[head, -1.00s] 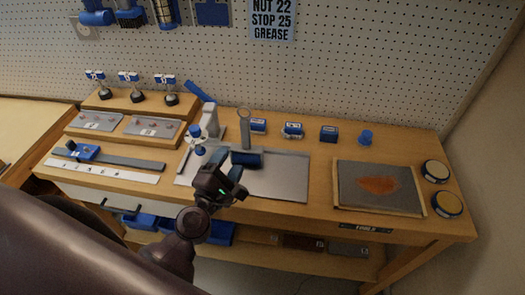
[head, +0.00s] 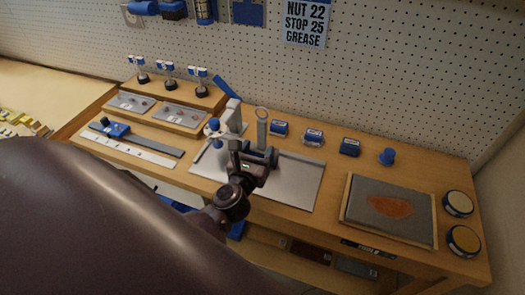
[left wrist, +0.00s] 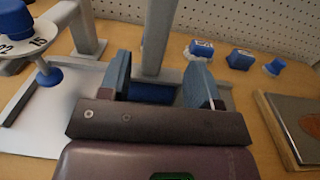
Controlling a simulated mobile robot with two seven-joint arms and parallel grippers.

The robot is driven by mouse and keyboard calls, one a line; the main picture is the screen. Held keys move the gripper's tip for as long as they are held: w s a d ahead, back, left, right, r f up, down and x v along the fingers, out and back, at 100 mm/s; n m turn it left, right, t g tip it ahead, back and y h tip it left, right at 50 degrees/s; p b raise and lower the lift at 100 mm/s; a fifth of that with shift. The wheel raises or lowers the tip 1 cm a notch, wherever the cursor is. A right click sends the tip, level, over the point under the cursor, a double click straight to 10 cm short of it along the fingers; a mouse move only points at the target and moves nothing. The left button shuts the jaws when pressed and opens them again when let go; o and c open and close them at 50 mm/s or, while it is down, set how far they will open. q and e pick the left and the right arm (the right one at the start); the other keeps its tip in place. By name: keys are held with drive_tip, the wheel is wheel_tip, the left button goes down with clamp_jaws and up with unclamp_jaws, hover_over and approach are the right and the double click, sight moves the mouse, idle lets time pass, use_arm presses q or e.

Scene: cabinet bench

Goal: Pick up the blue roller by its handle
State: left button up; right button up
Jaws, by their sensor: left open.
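The blue roller lies on the grey metal plate (head: 300,185), with its grey handle (head: 262,130) standing upright and a ring at its top. In the head view my left gripper (head: 257,154) is just in front of the handle's lower end and hides most of the roller. In the left wrist view the blue roller (left wrist: 152,94) shows between the fingers, low down. The handle (left wrist: 158,40) rises between the two blue-grey fingertips of the left gripper (left wrist: 161,77), with a gap on each side. The left gripper is open and holds nothing. My right gripper is not in view.
A grey stand with a white dial (left wrist: 25,45) is close on the left. Small blue blocks (head: 313,137) and a blue knob (head: 387,156) stand behind and right. A framed panel with an orange patch (head: 390,206) lies on the right.

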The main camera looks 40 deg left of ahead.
sight(261, 139)
use_arm(q)
drive_tip(key=shift+a+x, duration=0.15)
drive_tip(key=shift+x, duration=1.6)
drive_tip(key=shift+a+x, duration=0.15)
drive_tip(key=shift+x, duration=1.65)
drive_tip(key=shift+s, duration=0.1)
clamp_jaws()
